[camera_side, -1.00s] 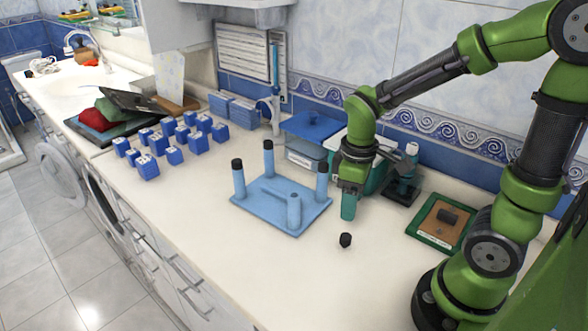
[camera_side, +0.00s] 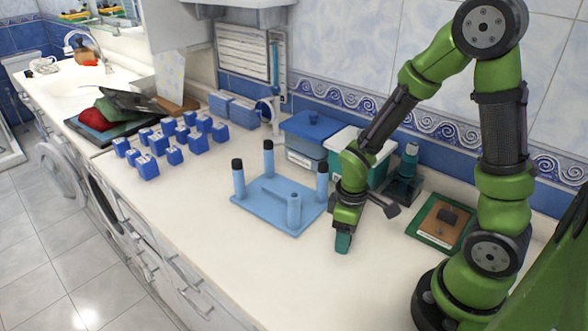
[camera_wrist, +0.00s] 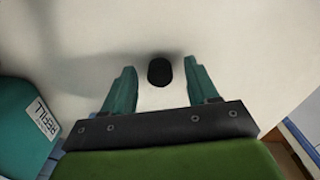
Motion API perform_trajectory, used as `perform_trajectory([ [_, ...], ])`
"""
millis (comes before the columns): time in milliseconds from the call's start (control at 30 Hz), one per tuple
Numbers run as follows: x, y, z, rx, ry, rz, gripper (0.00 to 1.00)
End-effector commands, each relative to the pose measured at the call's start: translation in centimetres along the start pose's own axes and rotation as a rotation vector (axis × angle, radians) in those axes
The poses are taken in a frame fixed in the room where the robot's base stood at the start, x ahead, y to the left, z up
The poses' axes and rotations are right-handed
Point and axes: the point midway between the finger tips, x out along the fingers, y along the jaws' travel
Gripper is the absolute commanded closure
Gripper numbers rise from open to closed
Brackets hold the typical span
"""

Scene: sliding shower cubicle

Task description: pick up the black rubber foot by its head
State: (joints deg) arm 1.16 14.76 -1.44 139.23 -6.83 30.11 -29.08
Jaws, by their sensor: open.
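The black rubber foot (camera_wrist: 159,71) lies on the white counter in the wrist view, between and slightly beyond the tips of my open gripper (camera_wrist: 161,77). A finger stands on each side of it with a gap, and neither touches it. In the side view my gripper (camera_side: 343,243) points down close above the counter and hides the foot. A light blue stand (camera_side: 265,205) with several upright posts is to the left of my gripper. Black caps top three of the posts; the front post shows no black cap.
A teal bin (camera_side: 372,170) and a blue-lidded box (camera_side: 307,135) stand behind my gripper. A green tray with a brown pad (camera_side: 425,222) lies to the right. Several blue blocks (camera_side: 172,140) are at the left. The counter in front is clear.

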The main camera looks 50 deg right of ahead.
Motion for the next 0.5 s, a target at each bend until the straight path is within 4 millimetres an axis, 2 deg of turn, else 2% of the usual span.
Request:
perform_trajectory([
  [67, -0.02, 0.00, 0.00, 0.000, 0.000, 0.000, 0.42],
  [100, -0.03, 0.00, 0.00, 0.000, 0.000, 0.000, 0.45],
  [400, -0.05, 0.00, -0.01, 0.000, 0.000, 0.000, 0.91],
  [467, -0.06, 0.00, -0.01, 0.000, 0.000, 0.000, 1.00],
  [500, -0.06, 0.00, -0.01, 0.000, 0.000, 0.000, 1.00],
])
